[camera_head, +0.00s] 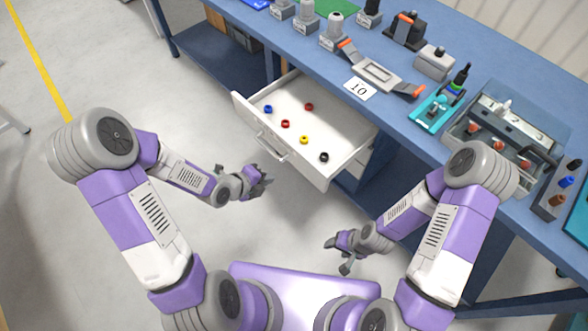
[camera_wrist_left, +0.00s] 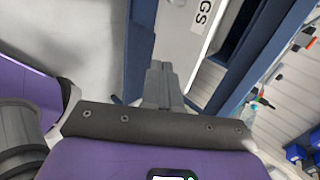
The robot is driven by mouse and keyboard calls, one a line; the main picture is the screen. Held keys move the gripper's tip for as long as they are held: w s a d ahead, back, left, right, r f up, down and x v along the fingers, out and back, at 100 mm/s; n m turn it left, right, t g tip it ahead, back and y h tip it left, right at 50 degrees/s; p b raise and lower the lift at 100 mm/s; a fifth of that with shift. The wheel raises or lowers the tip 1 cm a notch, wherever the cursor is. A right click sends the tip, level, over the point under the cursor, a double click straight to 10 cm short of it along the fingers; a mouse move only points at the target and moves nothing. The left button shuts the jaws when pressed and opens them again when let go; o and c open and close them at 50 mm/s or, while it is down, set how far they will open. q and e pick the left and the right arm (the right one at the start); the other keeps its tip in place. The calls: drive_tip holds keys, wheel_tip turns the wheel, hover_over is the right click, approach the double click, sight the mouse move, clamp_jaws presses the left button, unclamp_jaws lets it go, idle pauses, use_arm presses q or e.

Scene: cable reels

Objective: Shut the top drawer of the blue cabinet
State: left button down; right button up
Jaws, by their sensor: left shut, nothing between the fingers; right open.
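The top drawer (camera_head: 318,104) of the blue cabinet is pulled out from under the blue workbench. It is white, with a bar handle (camera_head: 272,147) on its front, and small blue, red, yellow and black pieces lie inside. My left gripper (camera_head: 262,182) is shut and empty, in front of and a little below the drawer front, apart from the handle. In the left wrist view its closed fingers (camera_wrist_left: 160,78) point toward a white front with a partly seen label (camera_wrist_left: 202,18). My right gripper (camera_head: 338,254) is open and empty, lower and to the right, away from the drawer.
The blue workbench top (camera_head: 300,58) carries several tools, a card marked 10 (camera_head: 360,88), a teal fixture (camera_head: 436,108) and a clear-sided bin (camera_head: 500,125). A lower shelf (camera_head: 215,62) lies left of the drawer. The floor left of the drawer is clear.

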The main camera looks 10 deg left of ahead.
sight(300, 165)
use_arm(q)
drive_tip(key=b+x, duration=0.1)
drive_tip(key=x, duration=0.3)
drive_tip(key=r+x, duration=0.1)
drive_tip(key=x, duration=0.3)
drive_tip(key=w+b+x, duration=0.1)
drive_tip(key=x, duration=0.3)
drive_tip(key=shift+w+d+r+b, duration=0.1)
drive_tip(key=shift+d+r+b, duration=0.15)
drive_tip(key=shift+d, duration=0.2)
drive_tip(key=shift+w+d, duration=0.35)
drive_tip(key=shift+w, duration=0.1)
drive_tip(key=shift+w, duration=0.1)
